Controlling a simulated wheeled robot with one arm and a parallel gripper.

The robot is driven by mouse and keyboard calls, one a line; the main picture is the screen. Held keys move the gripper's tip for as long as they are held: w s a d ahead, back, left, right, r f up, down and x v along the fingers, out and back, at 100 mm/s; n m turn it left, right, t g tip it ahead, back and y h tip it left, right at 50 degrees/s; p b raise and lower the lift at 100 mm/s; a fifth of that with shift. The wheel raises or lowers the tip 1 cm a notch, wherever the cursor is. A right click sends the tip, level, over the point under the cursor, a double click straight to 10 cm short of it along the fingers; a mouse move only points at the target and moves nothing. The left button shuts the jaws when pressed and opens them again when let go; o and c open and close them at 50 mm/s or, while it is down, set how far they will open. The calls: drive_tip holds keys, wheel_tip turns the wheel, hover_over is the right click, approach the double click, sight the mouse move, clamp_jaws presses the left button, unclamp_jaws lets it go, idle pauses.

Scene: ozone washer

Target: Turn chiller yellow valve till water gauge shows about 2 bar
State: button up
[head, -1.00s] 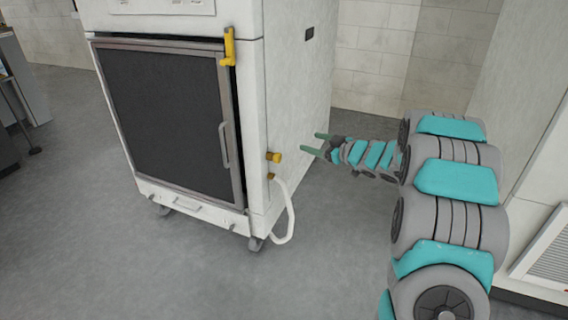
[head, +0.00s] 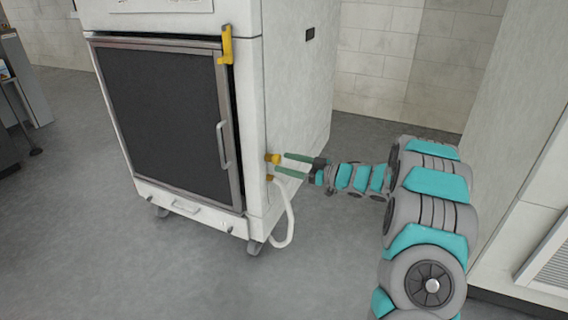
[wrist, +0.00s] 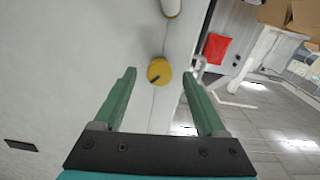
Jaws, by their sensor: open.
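The yellow valve (head: 273,158) is a small round knob on the right side of the white chiller cabinet (head: 290,105), near its front edge. It also shows in the wrist view (wrist: 158,71), with a dark mark on its face, beyond and between my fingertips. My gripper (head: 282,164) has two green fingers and is open. Its tips are close to the valve, pointing left at it; the fingers do not appear closed around it. In the wrist view my gripper (wrist: 158,82) frames the valve slightly left of the middle. I cannot make out a water gauge.
A white hose (head: 289,220) loops down from a lower fitting (head: 270,178) under the valve. A yellow latch (head: 227,45) is at the door's top corner. A white wall unit (head: 540,240) stands at the right. Grey floor is open in front.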

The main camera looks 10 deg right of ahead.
drive_tip(key=shift+w+a, duration=0.45)
drive_tip(key=shift+a, duration=0.15)
drive_tip(key=shift+c, duration=0.2)
clamp_jaws()
